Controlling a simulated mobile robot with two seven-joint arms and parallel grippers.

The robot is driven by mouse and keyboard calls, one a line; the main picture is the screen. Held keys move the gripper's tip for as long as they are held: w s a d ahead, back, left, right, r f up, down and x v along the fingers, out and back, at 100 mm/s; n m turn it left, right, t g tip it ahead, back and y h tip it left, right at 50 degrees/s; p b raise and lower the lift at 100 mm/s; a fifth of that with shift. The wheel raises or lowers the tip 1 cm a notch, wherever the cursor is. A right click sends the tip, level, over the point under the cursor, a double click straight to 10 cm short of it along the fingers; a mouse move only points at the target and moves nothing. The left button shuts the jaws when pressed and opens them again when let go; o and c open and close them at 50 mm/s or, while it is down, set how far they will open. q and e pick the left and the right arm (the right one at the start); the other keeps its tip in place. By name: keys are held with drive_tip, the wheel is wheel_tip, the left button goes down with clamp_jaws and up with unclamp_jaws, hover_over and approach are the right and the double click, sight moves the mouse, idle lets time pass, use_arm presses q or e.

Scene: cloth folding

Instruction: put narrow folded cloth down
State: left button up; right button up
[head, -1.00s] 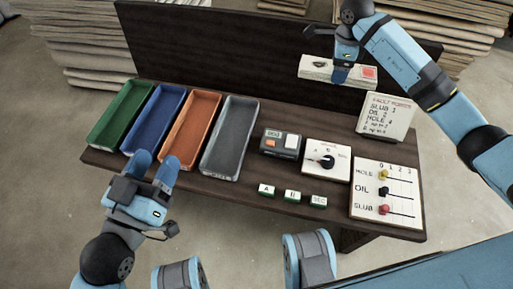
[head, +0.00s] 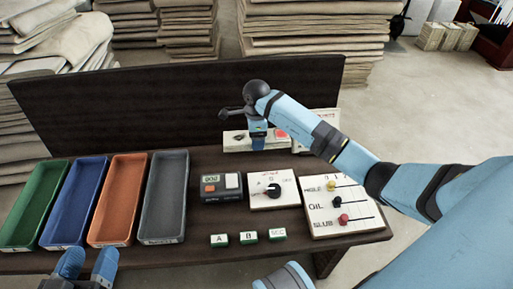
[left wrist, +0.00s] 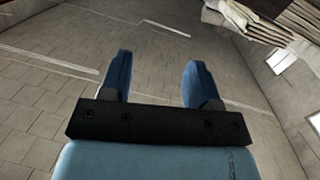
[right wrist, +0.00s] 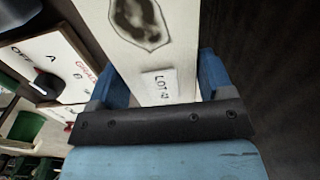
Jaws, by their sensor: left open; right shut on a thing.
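The narrow folded cloth (head: 237,141) is off-white with a dark stain and a red patch. It is at the back of the table, in front of the dark upright board. My right gripper (head: 258,142) is shut on it, coming from above. In the right wrist view, the cloth (right wrist: 150,60) lies between the fingers of my right gripper (right wrist: 165,75), with a dark-outlined stain and a "LOT" label showing. I cannot tell whether its underside touches the table. My left gripper (head: 87,268) is open and empty at the front left edge; its spread fingers (left wrist: 157,75) show in the left wrist view.
Green (head: 37,205), blue (head: 75,203), orange (head: 118,200) and grey (head: 167,197) trays line the left side. A small device (head: 221,188), a dial panel (head: 273,190) and a slider board (head: 340,210) stand right of them. A written card (head: 325,122) is partly behind my right arm.

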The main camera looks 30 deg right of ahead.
wheel_tip(320, 180, down, 4)
drive_tip(key=shift+r+b, duration=0.1)
drive_tip(key=shift+b, duration=0.7)
drive_tip(key=shift+f, duration=0.3)
drive_tip(key=shift+r, duration=0.1)
use_arm(q)
drive_tip(key=shift+w+a+r+m+t, duration=0.2)
drive_tip(key=shift+w+a+m+t, duration=0.15)
drive_tip(key=shift+w+m, duration=0.25)
drive_tip(key=shift+s, duration=0.15)
drive_tip(key=shift+f, duration=0.15)
use_arm(e)
drive_tip(key=o, duration=1.1)
drive_tip(key=shift+c, duration=0.2)
